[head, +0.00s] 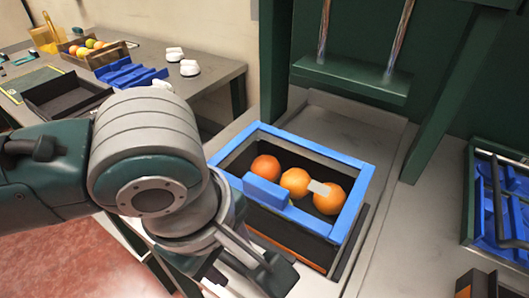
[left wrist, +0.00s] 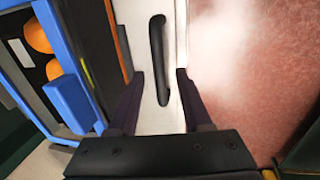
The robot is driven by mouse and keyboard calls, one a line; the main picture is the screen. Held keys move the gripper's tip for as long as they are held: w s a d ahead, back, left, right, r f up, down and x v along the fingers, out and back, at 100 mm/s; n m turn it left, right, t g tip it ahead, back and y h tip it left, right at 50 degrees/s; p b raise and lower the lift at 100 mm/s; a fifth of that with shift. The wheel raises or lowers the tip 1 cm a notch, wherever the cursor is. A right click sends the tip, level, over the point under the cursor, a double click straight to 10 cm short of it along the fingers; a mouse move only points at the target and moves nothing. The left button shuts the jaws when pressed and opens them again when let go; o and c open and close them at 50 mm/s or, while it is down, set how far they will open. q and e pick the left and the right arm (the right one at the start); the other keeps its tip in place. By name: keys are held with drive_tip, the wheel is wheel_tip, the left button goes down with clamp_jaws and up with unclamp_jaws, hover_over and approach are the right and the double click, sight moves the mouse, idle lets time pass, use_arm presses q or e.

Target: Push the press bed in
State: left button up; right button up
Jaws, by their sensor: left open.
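The press bed (head: 400,205) is a pale grey slab running under the dark green press frame. A blue-rimmed crate (head: 345,222) with 3 oranges (head: 295,182) stands at its near part, in front of the press plate (head: 350,80). A pale label lies on one orange. In the left wrist view a black bar handle (left wrist: 157,45) is fixed on a white front panel (left wrist: 138,12). My left gripper (head: 245,275) is low at the crate's near left side. In the wrist view its open fingers (left wrist: 158,74) straddle the handle; contact cannot be told. My right gripper is out of view.
A blue rack (head: 490,200) stands at the right. Green press posts (head: 435,100) rise behind the crate. A table at the back left holds a black tray (head: 65,97), a fruit crate (head: 95,52) and white shoe-like items (head: 188,67). Red floor (head: 75,255) shows at lower left.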

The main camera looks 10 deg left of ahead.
use_arm(q)
drive_tip(key=shift+w+f, duration=0.15)
drive_tip(key=shift+f, duration=0.4)
clamp_jaws()
idle(1.0)
